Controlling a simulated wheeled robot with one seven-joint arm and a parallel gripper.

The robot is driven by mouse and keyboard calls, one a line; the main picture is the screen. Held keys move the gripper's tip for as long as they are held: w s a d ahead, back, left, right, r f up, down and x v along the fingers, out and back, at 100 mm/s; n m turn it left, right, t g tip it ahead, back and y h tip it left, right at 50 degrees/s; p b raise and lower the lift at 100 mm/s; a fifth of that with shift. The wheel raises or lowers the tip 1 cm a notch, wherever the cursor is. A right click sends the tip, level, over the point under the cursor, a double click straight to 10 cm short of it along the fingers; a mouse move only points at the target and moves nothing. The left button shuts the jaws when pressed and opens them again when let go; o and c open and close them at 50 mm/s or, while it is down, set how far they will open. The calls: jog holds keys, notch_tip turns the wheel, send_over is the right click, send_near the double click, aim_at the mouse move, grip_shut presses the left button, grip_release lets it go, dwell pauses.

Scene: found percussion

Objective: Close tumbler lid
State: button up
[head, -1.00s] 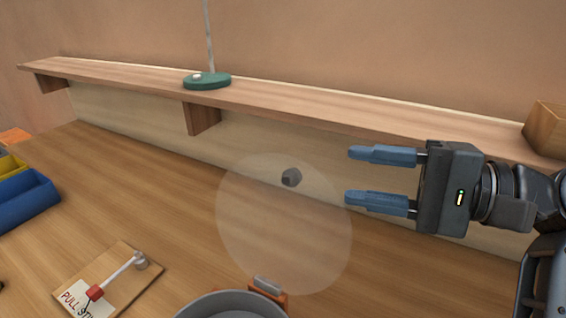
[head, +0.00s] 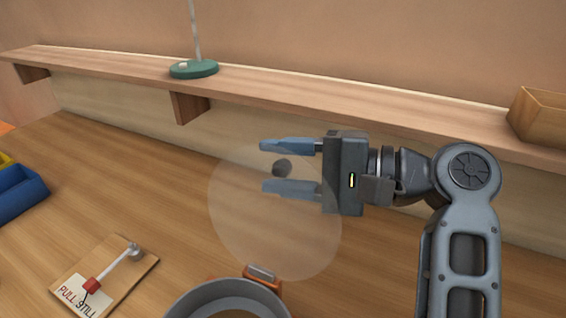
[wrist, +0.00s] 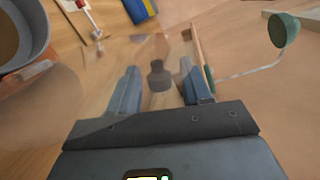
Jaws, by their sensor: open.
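The tumbler lid (head: 262,238) is a clear round disc with a dark knob (head: 282,168). It stands raised open at the tumbler (head: 215,299), a grey round drum with an orange hinge bracket (head: 262,280), cut off by the bottom edge of the head view. My gripper (head: 262,165) is open, with its blue fingers pointing left, one above and one below the knob in the head view. In the wrist view the knob (wrist: 160,76) shows between the two fingers, with no clear contact. The drum (wrist: 25,40) also shows at the wrist view's upper left.
A wooden shelf (head: 270,100) runs along the wall behind, bearing a green stand base (head: 194,69) and a wooden box (head: 541,118). A board with a red-handled lever (head: 104,278) lies at lower left, near a blue bin (head: 20,192). The bench between is clear.

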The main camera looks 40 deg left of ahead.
jog(key=shift+c, duration=0.3)
grip_shut()
jog(key=shift+s, duration=0.1)
